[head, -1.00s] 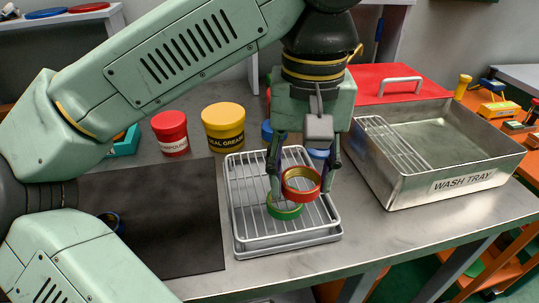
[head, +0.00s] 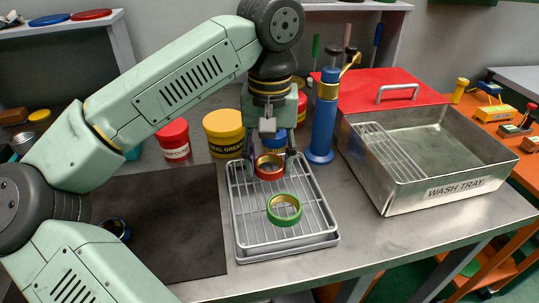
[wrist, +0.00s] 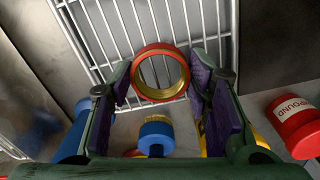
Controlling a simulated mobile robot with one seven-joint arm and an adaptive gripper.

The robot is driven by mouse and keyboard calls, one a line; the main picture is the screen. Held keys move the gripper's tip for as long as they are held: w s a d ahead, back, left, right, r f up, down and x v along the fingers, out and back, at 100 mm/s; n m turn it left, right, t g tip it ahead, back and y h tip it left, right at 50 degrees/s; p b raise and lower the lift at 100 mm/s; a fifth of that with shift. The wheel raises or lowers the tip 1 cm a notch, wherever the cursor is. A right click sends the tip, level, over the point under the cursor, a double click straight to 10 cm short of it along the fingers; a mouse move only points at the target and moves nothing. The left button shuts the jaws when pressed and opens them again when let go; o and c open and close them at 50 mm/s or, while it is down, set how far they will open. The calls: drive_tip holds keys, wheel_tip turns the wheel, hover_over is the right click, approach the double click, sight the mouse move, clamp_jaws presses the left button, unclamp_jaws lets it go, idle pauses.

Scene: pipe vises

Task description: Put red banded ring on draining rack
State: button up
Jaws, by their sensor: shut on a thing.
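The red banded ring (head: 269,173), brass inside, is between my gripper's fingers (head: 268,168), which are shut on it. In the wrist view the red ring (wrist: 160,96) sits upright between the purple finger pads (wrist: 160,76), with wires behind it. The draining rack (head: 249,222) is a wire grid over a metal tray on the bench. The red ring is over its back end; I cannot tell whether it touches the wires.
A blue pump bottle (head: 323,125) stands close right of my gripper. The yellow grease tub (head: 225,142) and red compound tub (head: 175,148) stand to the left. The wash tray (head: 440,193) is at right. A dark mat (head: 175,235) lies left of the rack.

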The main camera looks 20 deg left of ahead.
drive_tip(key=shift+f, duration=0.2)
drive_tip(key=o, duration=1.2)
drive_tip(key=shift+r, duration=0.1)
wheel_tip(320, 180, up, 12)
drive_tip(key=p, duration=0.9)
drive_tip(key=shift+r, duration=0.15)
